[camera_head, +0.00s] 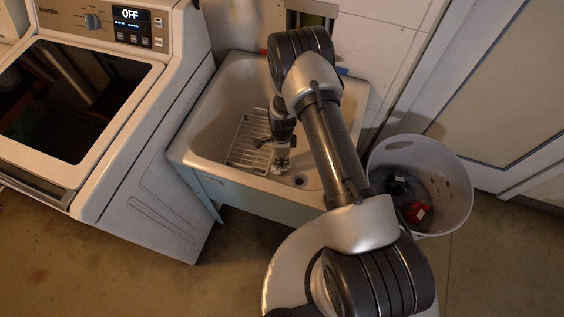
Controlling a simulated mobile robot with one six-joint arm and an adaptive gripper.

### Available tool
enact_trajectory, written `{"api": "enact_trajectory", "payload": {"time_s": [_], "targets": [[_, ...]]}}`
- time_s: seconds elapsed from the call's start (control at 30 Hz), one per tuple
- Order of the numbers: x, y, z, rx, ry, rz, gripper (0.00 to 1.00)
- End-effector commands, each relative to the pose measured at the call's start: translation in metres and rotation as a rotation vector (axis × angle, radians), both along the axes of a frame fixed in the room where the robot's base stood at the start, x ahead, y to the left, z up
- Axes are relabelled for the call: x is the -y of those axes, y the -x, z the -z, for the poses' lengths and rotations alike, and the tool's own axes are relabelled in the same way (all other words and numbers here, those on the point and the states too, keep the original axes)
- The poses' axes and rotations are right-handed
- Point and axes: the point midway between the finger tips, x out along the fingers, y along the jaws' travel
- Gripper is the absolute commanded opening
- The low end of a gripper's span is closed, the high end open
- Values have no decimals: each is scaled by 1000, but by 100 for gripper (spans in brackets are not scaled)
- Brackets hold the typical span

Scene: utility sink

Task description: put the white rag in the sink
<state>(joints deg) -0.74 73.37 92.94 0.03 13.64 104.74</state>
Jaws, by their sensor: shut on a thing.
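The sink (222,160) is a pale utility basin in the middle of the camera_head view. My arm reaches over its right side and down into it. My gripper (281,163) is small in view, low inside the basin near the drain, to the right of the wire rack. It is shut on a small pale thing at its tip, which I take to be the white rag. The rag's shape and whether it touches the basin floor cannot be made out. My arm hides the right part of the sink.
A wire rack (246,142) lies in the basin, close to the left of my gripper. A drain hole (299,180) is near the front. A white washer or dryer (150,180) stands left. A white basket (455,190) with dark and red items stands right.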

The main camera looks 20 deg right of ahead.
Motion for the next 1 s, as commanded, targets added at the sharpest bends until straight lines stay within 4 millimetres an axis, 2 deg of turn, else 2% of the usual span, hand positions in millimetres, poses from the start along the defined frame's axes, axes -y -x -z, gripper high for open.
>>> {"api": "enact_trajectory", "payload": {"time_s": [0.1,0.2,0.6,0.63,0.9,1.0], "targets": [[0,1,23,-3,0,0,0],[0,1,33,-2,0,0,0],[0,0,38,-1,0,0,0],[0,1,36,-1,0,0,21],[0,1,36,-1,0,0,39],[0,1,36,-1,0,0,39]]}}
